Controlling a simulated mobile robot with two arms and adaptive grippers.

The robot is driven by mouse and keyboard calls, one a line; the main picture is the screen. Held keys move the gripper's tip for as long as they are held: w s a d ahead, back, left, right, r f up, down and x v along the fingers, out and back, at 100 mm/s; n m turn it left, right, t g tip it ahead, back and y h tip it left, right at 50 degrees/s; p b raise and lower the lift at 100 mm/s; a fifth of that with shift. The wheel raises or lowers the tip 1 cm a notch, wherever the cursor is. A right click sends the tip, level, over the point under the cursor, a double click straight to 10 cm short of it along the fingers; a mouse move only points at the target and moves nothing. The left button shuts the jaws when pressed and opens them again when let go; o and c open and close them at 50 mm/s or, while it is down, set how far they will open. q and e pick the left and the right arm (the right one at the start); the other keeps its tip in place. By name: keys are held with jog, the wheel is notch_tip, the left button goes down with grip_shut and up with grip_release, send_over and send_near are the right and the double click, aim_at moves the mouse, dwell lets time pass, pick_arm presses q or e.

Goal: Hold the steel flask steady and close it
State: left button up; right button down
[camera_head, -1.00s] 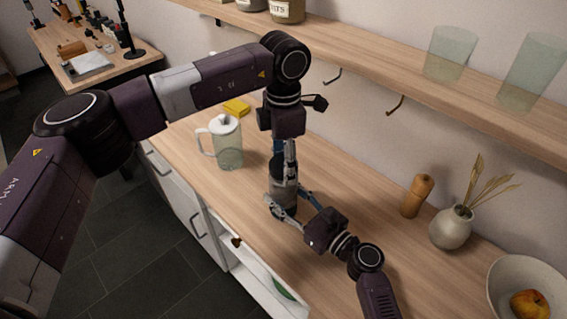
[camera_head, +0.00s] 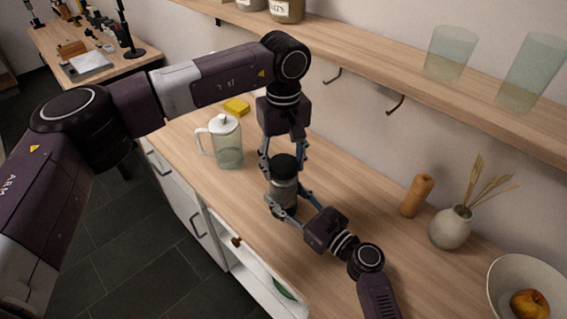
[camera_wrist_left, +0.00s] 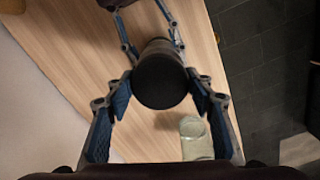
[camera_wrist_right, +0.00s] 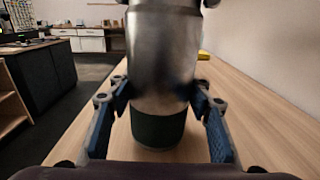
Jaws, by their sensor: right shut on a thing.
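The steel flask (camera_head: 283,193) stands upright on the wooden counter. Its black cap (camera_head: 285,167) sits on top; I cannot tell how tightly. My right gripper (camera_head: 286,213) is shut on the flask's lower body. In the right wrist view its blue pads are on both sides of the steel body (camera_wrist_right: 162,60), above a dark green base band (camera_wrist_right: 158,128). My left gripper (camera_head: 283,160) points down over the flask, open, with its fingers spread on both sides of the cap. The left wrist view shows the cap (camera_wrist_left: 160,78) between the fingertips.
A glass jug with a white lid (camera_head: 228,150) stands left of the flask, with a yellow block (camera_head: 237,107) behind. A wooden mill (camera_head: 416,196), a vase (camera_head: 451,228) and a bowl (camera_head: 515,275) stand to the right. A shelf (camera_head: 400,70) runs above the back.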

pick_arm(q)
jog(key=o, duration=0.4)
jog(key=shift+o, duration=0.2)
notch_tip(320, 180, up, 12)
dwell(0.4)
pick_arm(e)
jog(key=c, duration=0.9)
grip_release()
jog(key=v, duration=1.2)
